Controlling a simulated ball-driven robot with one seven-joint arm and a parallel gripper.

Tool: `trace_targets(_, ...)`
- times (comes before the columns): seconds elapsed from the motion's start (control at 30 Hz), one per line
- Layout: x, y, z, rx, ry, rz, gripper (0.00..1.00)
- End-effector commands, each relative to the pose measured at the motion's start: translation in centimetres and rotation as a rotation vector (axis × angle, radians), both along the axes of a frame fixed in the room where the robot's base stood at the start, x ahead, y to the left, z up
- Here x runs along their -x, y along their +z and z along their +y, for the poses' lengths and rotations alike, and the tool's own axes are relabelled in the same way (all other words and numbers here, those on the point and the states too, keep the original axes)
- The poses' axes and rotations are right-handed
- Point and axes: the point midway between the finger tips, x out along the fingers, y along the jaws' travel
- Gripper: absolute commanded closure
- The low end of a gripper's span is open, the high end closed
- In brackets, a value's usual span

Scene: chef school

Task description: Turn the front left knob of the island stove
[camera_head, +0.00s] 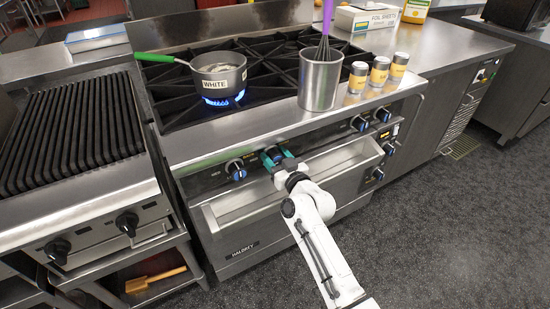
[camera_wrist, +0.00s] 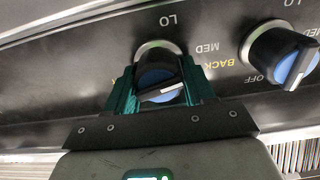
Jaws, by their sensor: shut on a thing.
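The island stove (camera_head: 230,131) has a row of knobs with blue faces along its front panel. My gripper (camera_head: 272,158) is at the second knob from the left. In the wrist view its two teal fingers (camera_wrist: 160,92) stand on either side of this knob (camera_wrist: 157,72), shut on it. The knob's white pointer line lies nearly level, slightly tilted. The leftmost knob (camera_head: 236,170) is free, just left of my gripper in the head view. Another knob (camera_wrist: 281,54) shows at the right in the wrist view, with a partly readable yellow label, "BACK", beside it.
A steel container with a whisk (camera_head: 319,80) and three small cans (camera_head: 379,70) stand at the stove's right. A grill (camera_head: 75,125) adjoins on the left. The oven handle (camera_head: 340,153) juts out below the knobs.

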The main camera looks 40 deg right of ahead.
Motion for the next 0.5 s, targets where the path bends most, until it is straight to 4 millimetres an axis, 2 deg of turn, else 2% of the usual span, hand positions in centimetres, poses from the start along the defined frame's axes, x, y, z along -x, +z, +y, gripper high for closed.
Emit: trace_targets(0.5,0.11,-0.16,-0.20,-0.474,0.000,-0.133,0.77)
